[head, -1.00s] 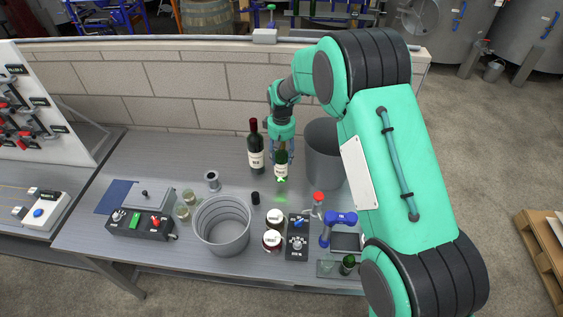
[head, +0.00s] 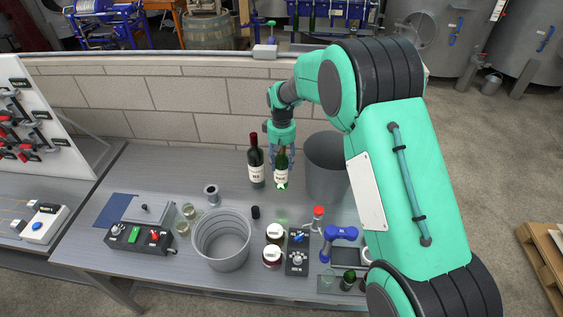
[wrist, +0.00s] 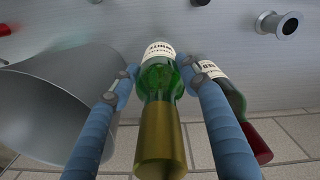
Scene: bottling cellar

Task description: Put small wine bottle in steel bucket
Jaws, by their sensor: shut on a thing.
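The small wine bottle (head: 281,167) is green with a white label. My gripper (head: 282,150) is shut on it from above. In the wrist view the bottle (wrist: 160,130) is between my two blue fingers (wrist: 158,82), its gold neck pointing towards the camera. It is upright; I cannot tell how far its base is above the table. A ribbed grey metal bucket (head: 205,250) stands open at the table's front, left of the bottle. A taller smooth grey container (head: 325,180) stands right of the bottle, partly behind my arm; it also shows in the wrist view (wrist: 50,110).
A larger red-capped wine bottle (head: 256,165) stands close left of the held one. Jars (head: 274,235), a black control box (head: 298,255) and a blue device (head: 340,232) fill the front right. A metal spool (head: 211,193) and a small black cylinder (head: 255,212) stand mid-table.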

